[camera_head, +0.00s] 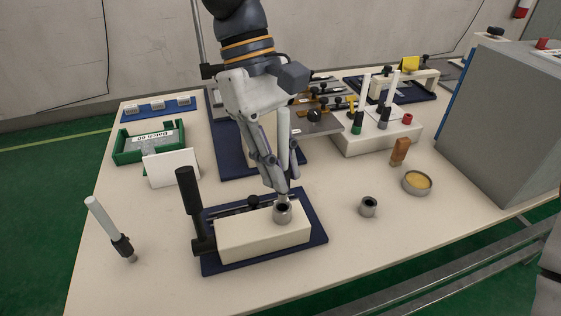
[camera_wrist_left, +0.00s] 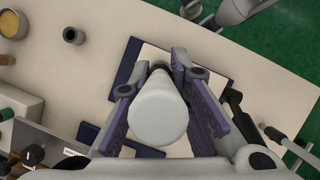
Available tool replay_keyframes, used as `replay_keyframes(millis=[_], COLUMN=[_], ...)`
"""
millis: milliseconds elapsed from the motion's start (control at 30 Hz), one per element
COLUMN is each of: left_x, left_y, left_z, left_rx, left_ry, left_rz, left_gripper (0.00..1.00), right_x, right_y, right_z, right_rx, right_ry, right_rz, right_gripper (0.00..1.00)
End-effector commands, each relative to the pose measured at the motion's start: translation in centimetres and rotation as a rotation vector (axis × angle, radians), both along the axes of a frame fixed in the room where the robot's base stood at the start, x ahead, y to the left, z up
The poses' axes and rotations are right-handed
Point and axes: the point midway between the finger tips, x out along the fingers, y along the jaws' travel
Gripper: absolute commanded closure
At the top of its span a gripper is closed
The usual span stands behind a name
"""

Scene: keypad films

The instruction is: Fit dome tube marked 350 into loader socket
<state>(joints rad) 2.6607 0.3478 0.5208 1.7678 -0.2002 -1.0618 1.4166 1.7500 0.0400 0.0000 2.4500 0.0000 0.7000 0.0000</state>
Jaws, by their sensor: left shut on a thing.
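My left gripper (camera_head: 275,178) is shut on a white dome tube (camera_head: 284,128), held upright over the loader. In the left wrist view the tube's rounded white end (camera_wrist_left: 158,118) faces the camera between the purple-padded fingers (camera_wrist_left: 172,90). No 350 mark is legible. The loader is a cream block (camera_head: 262,242) on a dark blue base, with a black upright handle (camera_head: 188,195). Its grey ring-shaped socket (camera_head: 283,213) is directly below the fingertips. The tube's lower end is at or just above the socket; I cannot tell whether it is inside. My right gripper is not in view.
A metal collar (camera_head: 368,207) and a yellow-filled dish (camera_head: 417,183) lie to the right. A cream rack (camera_head: 375,138) with tubes stands behind them. A white card (camera_head: 171,168) stands behind the handle.

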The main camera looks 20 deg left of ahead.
Motion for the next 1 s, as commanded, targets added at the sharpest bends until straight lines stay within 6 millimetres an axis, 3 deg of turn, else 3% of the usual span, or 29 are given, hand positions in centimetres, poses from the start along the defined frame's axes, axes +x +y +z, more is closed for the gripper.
replay_keyframes(millis=[1000], left_x=[0.0], left_y=[0.0], left_z=[-1.6], left_rx=[0.001], left_ry=[0.001], left_rz=[0.0], left_gripper=[1.0], right_x=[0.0], right_y=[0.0], right_z=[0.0], right_rx=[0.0], right_ry=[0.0], right_rz=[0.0], right_gripper=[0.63])
